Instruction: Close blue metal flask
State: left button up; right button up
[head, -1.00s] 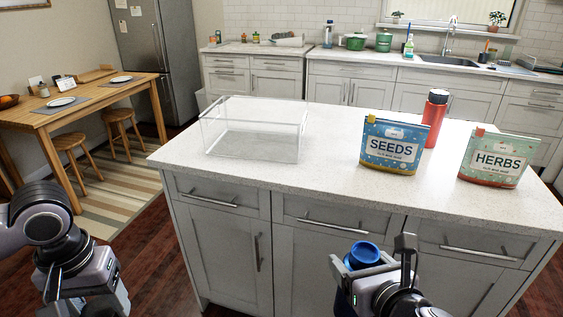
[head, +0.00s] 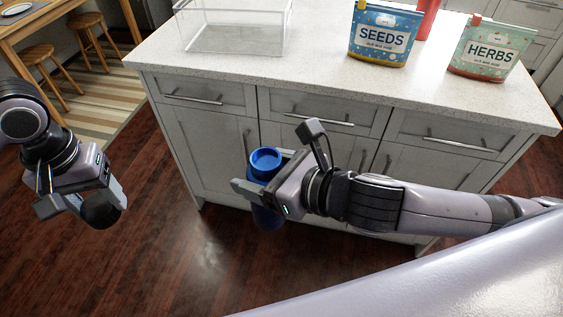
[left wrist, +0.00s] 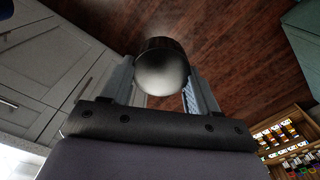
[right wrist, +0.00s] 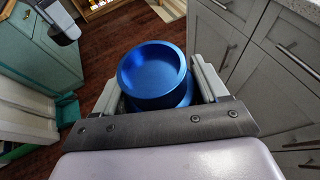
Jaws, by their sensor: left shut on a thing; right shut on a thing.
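The blue metal flask (head: 266,216) is upright in my right gripper (head: 272,166), in front of the island's cabinets. Its round blue top has a hollow with no lid on it; this shows clearly in the right wrist view (right wrist: 152,78). The right fingers (right wrist: 155,95) are shut on either side of it. My left gripper (head: 84,203) is further left, over the floor, shut on a dark round lid (head: 102,210). In the left wrist view the lid (left wrist: 161,68) has a shiny greyish face and sits between the fingers (left wrist: 160,92). The lid and flask are well apart.
The island counter (head: 320,62) is behind the flask. On it stand a clear box (head: 235,30), a SEEDS pouch (head: 383,38), a HERBS pouch (head: 487,50) and a red bottle (head: 427,18). Open wooden floor (head: 165,245) lies between my grippers.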

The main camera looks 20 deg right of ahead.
dwell(0.4)
pick_arm(q)
jog(key=w+d+r+n, duration=0.15)
jog(key=d+r, duration=0.45)
jog(key=d, duration=0.8)
notch_tip(320, 180, up, 7)
jog(key=n, duration=0.2)
send_over(262, 156)
jog(key=shift+r, duration=0.1)
jog(key=shift+f, duration=2.05)
jog(key=shift+f, duration=0.8)
jog(key=shift+f, duration=0.85)
